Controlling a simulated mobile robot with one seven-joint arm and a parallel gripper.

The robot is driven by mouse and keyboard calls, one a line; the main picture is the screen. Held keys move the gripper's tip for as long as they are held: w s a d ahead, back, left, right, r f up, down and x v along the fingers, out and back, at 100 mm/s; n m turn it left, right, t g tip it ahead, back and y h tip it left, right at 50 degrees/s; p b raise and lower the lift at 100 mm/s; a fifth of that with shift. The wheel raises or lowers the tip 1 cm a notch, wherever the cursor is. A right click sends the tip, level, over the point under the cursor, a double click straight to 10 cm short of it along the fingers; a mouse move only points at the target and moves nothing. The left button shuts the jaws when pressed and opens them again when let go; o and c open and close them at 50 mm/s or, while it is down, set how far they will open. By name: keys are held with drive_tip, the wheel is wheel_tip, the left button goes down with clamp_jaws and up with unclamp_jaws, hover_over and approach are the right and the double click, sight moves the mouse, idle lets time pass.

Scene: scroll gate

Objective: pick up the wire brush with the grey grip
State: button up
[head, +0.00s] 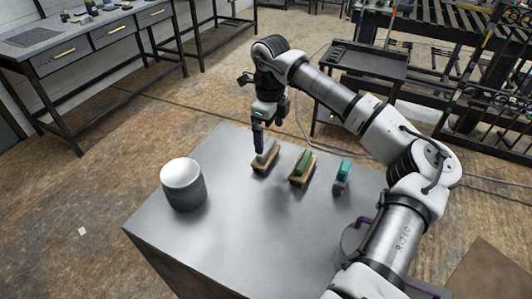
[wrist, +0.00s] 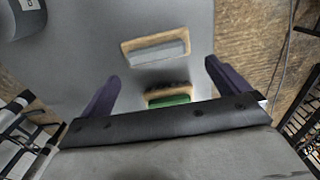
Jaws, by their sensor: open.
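The wire brush with the grey grip (head: 266,157) lies on the metal table, leftmost of three brushes in the head view. In the wrist view its grey grip (wrist: 160,51) sits on a tan base, just beyond the fingertips. My gripper (head: 260,147) hangs over this brush in the head view, fingers pointing down. In the wrist view the gripper (wrist: 161,70) has its dark purple fingers spread, with nothing held between them. I cannot tell the exact height gap. A brush with a green grip (head: 302,167) is partly hidden by the gripper body in the wrist view (wrist: 169,100).
A teal-gripped brush (head: 343,176) lies at the right of the row. A grey canister with a pale top (head: 184,188) stands on the table's left. The front of the table (head: 245,235) is clear. A workbench (head: 85,45) stands at the back left.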

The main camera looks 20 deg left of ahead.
sight(266, 147)
drive_tip(key=f+p, duration=0.1)
drive_tip(key=f, duration=0.1)
drive_tip(key=a+f+p, duration=0.1)
drive_tip(key=f, duration=0.1)
drive_tip(key=shift+s+f, duration=0.1)
drive_tip(key=shift+s, duration=0.1)
drive_tip(key=shift+f, duration=0.45)
drive_tip(key=c, duration=1)
